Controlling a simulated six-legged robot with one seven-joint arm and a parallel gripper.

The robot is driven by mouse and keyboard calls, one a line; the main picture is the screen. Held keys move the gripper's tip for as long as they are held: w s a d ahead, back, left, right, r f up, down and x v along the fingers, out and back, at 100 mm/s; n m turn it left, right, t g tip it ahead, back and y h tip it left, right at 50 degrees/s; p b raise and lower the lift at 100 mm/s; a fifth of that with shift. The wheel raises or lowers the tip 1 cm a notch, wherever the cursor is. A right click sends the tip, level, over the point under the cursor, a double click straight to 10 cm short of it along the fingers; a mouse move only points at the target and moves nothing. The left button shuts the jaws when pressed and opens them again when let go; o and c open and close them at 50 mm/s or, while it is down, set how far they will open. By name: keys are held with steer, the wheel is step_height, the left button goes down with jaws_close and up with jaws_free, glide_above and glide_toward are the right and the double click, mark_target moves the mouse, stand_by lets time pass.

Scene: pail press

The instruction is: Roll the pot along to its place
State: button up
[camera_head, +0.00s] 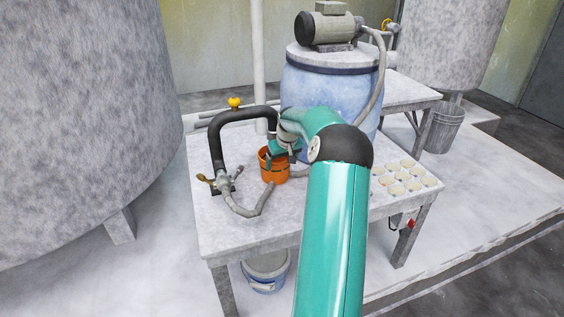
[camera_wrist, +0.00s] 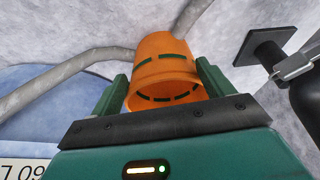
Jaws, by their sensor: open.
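The pot is an orange pail (camera_head: 273,165) on the white table, below the end of my arm. In the wrist view the orange pot (camera_wrist: 163,70) shows its open mouth toward my gripper, with dark dashes around its wall. My gripper (camera_wrist: 161,88) is open, with one green finger on each side of the pot's rim. I cannot tell whether the fingers touch it. In the head view my gripper (camera_head: 283,150) is over the pot and hides part of its rim.
A grey hose (camera_head: 245,208) and a black bent pipe (camera_head: 222,135) stand left of the pot. A blue barrel (camera_head: 310,95) with a motor stands behind. Several pale round pieces (camera_head: 397,188) lie at the right. The table's front left (camera_head: 235,235) is clear.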

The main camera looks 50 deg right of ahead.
steer(key=s+a+r, duration=0.2)
steer(key=s+r, duration=0.2)
steer(key=r, duration=0.1)
steer(key=shift+s, duration=0.3)
steer(key=shift+a, duration=0.1)
stand_by(0.4)
